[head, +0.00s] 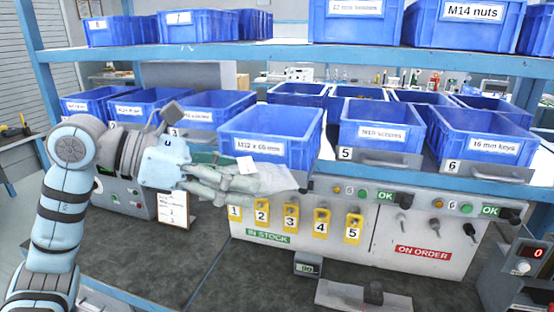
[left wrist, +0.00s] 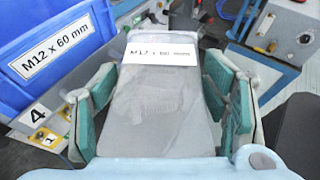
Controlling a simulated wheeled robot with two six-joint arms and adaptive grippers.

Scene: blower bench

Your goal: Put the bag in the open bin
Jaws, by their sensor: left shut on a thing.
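My left gripper (head: 232,180) is shut on a clear, greyish bag (head: 278,180) with a white label. In the left wrist view the bag (left wrist: 160,105) lies between the green-padded fingers, and its label reads M12 x 60 mm. A blue bin (head: 272,146) with the same M12 x 60 mm label juts forward from the shelf and is open at the top. The gripper and bag are in front of and below that bin's front, lower than its rim. The bin's front also shows in the left wrist view (left wrist: 60,50), left of the bag. My right gripper is not in view.
Blue bins for M10 screws (head: 382,130) and 16 mm keys (head: 490,140) stand to the right. More bins line the upper shelf (head: 300,53) above. Below are a panel with yellow tags (head: 292,217) and a dark worktop (head: 200,250) with clear room.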

